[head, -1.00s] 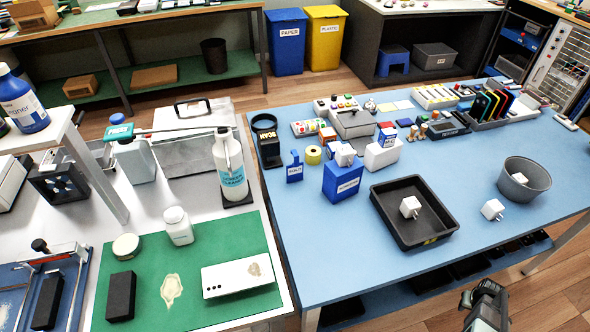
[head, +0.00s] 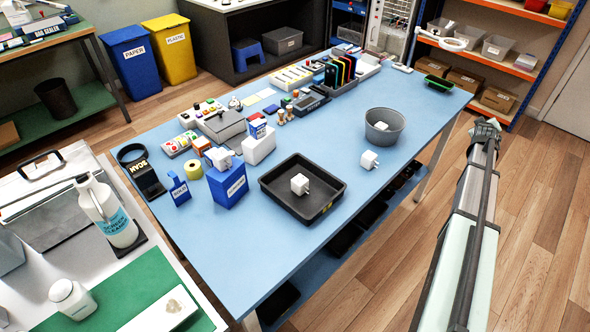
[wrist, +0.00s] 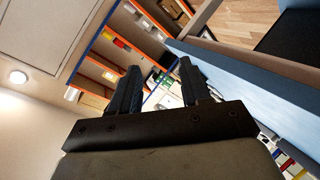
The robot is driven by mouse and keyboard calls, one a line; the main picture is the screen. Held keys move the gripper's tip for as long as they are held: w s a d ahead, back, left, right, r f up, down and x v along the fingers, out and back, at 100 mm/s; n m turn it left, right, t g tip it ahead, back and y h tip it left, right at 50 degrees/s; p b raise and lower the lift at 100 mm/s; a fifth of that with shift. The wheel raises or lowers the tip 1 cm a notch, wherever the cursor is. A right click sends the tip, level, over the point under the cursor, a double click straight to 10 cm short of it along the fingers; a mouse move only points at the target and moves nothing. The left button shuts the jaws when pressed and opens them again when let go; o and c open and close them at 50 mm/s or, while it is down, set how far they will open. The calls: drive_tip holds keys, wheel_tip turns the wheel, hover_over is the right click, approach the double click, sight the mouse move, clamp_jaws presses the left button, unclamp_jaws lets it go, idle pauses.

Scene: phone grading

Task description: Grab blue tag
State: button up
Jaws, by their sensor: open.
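A small upright blue tag-like piece (head: 178,189) with a pale label stands on the blue table, left of a blue labelled box (head: 228,183). Its print is too small to read surely. Another small blue-and-white piece (head: 258,128) rests on a white block. I cannot tell which the task calls the blue tag. My gripper (head: 486,126) is off the table's right side, above the wood floor, far from both. In the wrist view my gripper (wrist: 157,70) has its two dark fingers apart with nothing between them.
A black tray (head: 270,188) holding a white charger, a grey bin (head: 400,122) and another white charger (head: 369,160) are on the table's right half. The table's near left is clear.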

drive_tip(key=w+r+t, duration=0.1)
drive_tip(key=w+r, duration=0.2)
drive_tip(key=r, duration=0.6)
drive_tip(key=w+a+r+n+t+y, duration=0.1)
drive_tip(key=w+a+r, duration=0.4)
drive_tip(key=a+r, duration=0.55)
drive_tip(key=a+n+g+y, duration=0.2)
drive_tip(key=a+y, duration=0.4)
drive_tip(key=a, duration=3.2)
drive_tip(key=n+g+y, duration=0.3)
drive_tip(key=g+y, duration=0.1)
drive_tip(key=g, duration=0.4)
hover_over(172, 174)
drive_tip(key=s+d, duration=0.4)
wheel_tip(172, 174, down, 3)
drive_tip(key=x, duration=0.8)
drive_tip(key=shift+a+f, duration=0.1)
drive_tip(key=shift+x, duration=2.6)
drive_tip(key=shift+a, duration=0.15)
